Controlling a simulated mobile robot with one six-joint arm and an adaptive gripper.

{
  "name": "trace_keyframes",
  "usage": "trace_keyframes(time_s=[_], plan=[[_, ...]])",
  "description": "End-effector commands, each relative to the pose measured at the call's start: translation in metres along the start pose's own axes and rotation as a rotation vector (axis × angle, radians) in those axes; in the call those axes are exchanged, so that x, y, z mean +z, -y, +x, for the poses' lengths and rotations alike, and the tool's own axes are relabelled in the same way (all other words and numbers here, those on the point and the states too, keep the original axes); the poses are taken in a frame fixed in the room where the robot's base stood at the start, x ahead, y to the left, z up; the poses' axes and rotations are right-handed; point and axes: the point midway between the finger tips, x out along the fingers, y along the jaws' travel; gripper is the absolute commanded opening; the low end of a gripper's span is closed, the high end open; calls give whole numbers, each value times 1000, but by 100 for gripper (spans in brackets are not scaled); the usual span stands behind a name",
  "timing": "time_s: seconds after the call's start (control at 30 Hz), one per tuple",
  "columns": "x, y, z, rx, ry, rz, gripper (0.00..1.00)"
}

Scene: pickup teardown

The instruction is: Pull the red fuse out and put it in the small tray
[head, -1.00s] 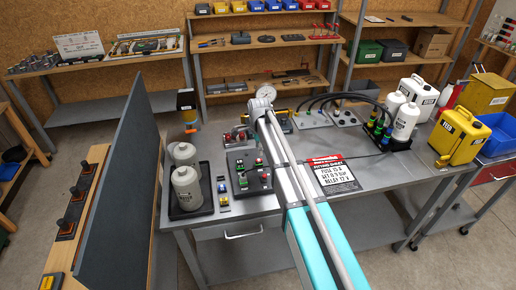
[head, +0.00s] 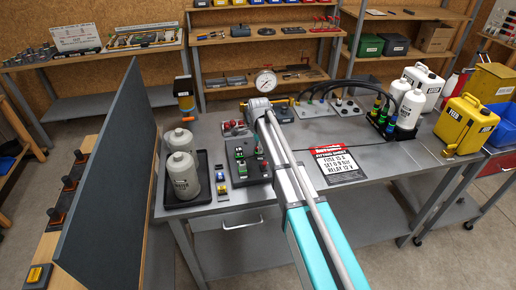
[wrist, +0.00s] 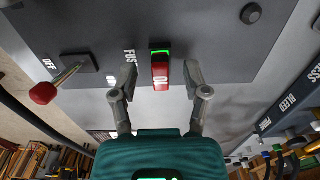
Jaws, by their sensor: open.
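The red fuse (wrist: 161,75) sits in a slot with a green-lit edge on a dark grey panel (wrist: 205,30) in the wrist view. It has a white marking on its face, and lettering starting "FUS" is beside it. My gripper (wrist: 156,80) is open, with one finger on each side of the fuse. A gap shows on the left; the right finger is very close, and I cannot tell whether it touches. In the head view my arm hides the gripper and I cannot make out the fuse. I cannot identify the small tray with certainty.
A red-knobbed lever (wrist: 43,93) marked OFF stands left of the fuse. On the bench, a black tray (head: 202,198) holds white canisters. A pressure gauge (head: 265,80) stands behind my arm. A red-and-black sign (head: 335,165) lies right of it. A tall grey partition (head: 105,190) borders the left.

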Motion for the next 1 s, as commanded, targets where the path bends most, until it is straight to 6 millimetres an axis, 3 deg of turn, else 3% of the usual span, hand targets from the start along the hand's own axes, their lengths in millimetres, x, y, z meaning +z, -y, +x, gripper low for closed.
trace_keyframes(time_s=[0.43,0.73,0.9,0.93,1.0], plan=[[0,0,3,0,0,0,58],[0,0,3,0,0,0,2],[0,0,3,1,0,0,0],[0,0,3,1,0,0,12],[0,0,3,1,0,0,0]])
